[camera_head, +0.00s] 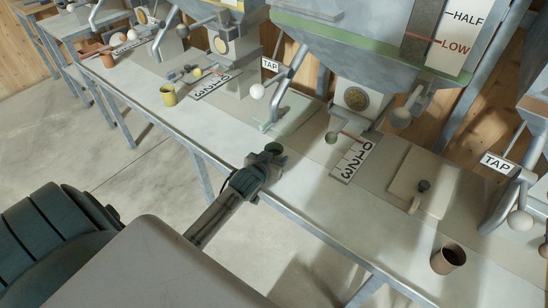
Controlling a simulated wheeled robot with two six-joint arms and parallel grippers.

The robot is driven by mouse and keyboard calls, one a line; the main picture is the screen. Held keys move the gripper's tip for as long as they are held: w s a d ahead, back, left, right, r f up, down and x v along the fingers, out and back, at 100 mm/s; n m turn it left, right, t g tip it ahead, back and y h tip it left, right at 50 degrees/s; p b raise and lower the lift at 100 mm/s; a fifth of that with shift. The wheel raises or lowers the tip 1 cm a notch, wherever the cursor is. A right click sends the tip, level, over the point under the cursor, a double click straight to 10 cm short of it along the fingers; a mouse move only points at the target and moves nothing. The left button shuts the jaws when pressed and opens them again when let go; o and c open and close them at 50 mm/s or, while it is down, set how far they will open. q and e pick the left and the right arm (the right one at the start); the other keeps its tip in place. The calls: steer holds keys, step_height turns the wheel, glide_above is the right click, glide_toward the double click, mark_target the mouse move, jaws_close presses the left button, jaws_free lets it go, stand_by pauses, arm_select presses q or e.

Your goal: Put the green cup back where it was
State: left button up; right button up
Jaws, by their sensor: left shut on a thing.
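My left gripper (267,159) is over the front edge of the long grey bench (225,130). It is shut on a small dark green thing, which looks like the green cup (273,148); only its round top shows, and the jaws hide the rest. I cannot tell whether the cup touches the bench. My right gripper is not in view.
A yellow cup (168,95) stands on the bench to the left, and a brown cup (447,259) to the right. Behind are a hopper with a round outlet, a number plate (351,160) and TAP levers with white balls. A board (420,182) lies at right.

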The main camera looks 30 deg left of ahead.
arm_select(q)
steer(key=shift+f, duration=0.25)
steer(key=o, duration=1)
steer(key=shift+r, duration=0.2)
steer(key=v, duration=1.2)
steer(key=shift+d+f, duration=0.1)
steer(key=shift+f, duration=0.05)
